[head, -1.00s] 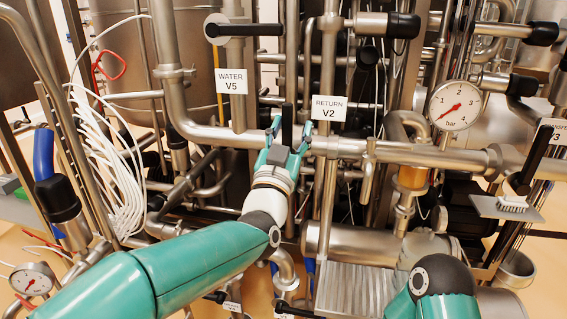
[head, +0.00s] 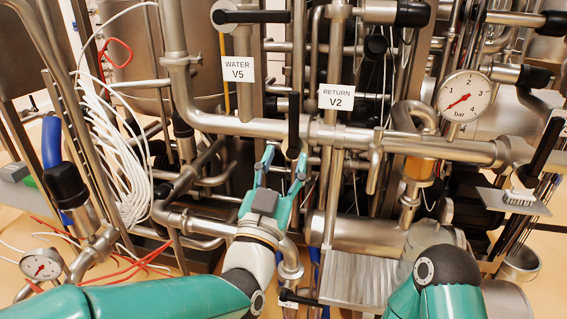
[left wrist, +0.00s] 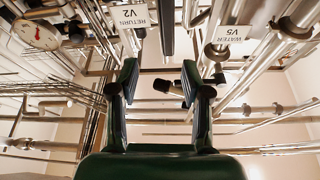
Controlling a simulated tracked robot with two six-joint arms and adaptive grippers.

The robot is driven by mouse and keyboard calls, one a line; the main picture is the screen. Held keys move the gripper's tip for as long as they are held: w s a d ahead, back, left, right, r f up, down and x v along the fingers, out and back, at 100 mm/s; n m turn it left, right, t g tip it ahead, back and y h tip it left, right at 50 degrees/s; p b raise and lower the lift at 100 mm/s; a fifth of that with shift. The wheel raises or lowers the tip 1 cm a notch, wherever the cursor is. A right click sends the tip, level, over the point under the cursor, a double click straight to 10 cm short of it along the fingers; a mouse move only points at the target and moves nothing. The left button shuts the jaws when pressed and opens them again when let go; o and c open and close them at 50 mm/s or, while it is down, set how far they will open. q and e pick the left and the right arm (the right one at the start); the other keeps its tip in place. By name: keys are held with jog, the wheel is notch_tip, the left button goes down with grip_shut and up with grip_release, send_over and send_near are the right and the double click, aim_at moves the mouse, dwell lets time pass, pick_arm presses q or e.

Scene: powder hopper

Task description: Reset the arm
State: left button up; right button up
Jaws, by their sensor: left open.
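My left gripper (head: 281,172) is open and empty in the head view, with its fingers pointing up below the horizontal steel pipe. A black upright valve handle (head: 293,125) stands just above the fingertips, apart from them. In the left wrist view, the two fingers of my left gripper (left wrist: 158,82) are spread with nothing between them. The handle (left wrist: 168,22) shows beyond them there. My right arm shows at the lower right of the head view, but its gripper is not in view.
Signs WATER V5 (head: 237,70) and RETURN V2 (head: 336,97) hang on the pipework. A pressure gauge (head: 465,96) is at the right. White cables (head: 105,150) hang at the left. Pipes crowd the space around my left gripper.

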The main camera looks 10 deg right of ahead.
pick_arm(q)
jog(key=w+a+f+n+g+y, duration=0.1)
jog(key=w+a+f+n+y, duration=0.2)
jog(key=a+f, duration=0.55)
jog(key=w+a+f+g+y, duration=0.1)
jog(key=w+a+f+y, duration=0.4)
jog(key=f, duration=0.7)
jog(key=s+a+f+n+g, duration=0.1)
jog(key=s+a+f+g, duration=0.15)
jog(key=f, duration=0.45)
jog(key=s+a+f+n+g, duration=0.15)
jog(key=a+f, duration=0.25)
jog(key=f, duration=0.4)
jog(key=s+a+f+g, duration=0.2)
jog(key=a+f+g, duration=0.1)
jog(key=f, duration=0.4)
jog(key=s+a+f+n+g, duration=0.2)
jog(key=s+f+g, duration=0.3)
jog(key=s+f, duration=0.7)
jog(key=s+d+f+n+g+h, duration=0.1)
jog(key=s+d+g, duration=0.15)
jog(key=s, duration=0.45)
jog(key=s+d+f+n+g, duration=0.1)
jog(key=s+g, duration=0.2)
jog(key=s, duration=0.4)
notch_tip(320, 180, up, 14)
jog(key=p, duration=1.4)
jog(key=shift+a+f, duration=0.25)
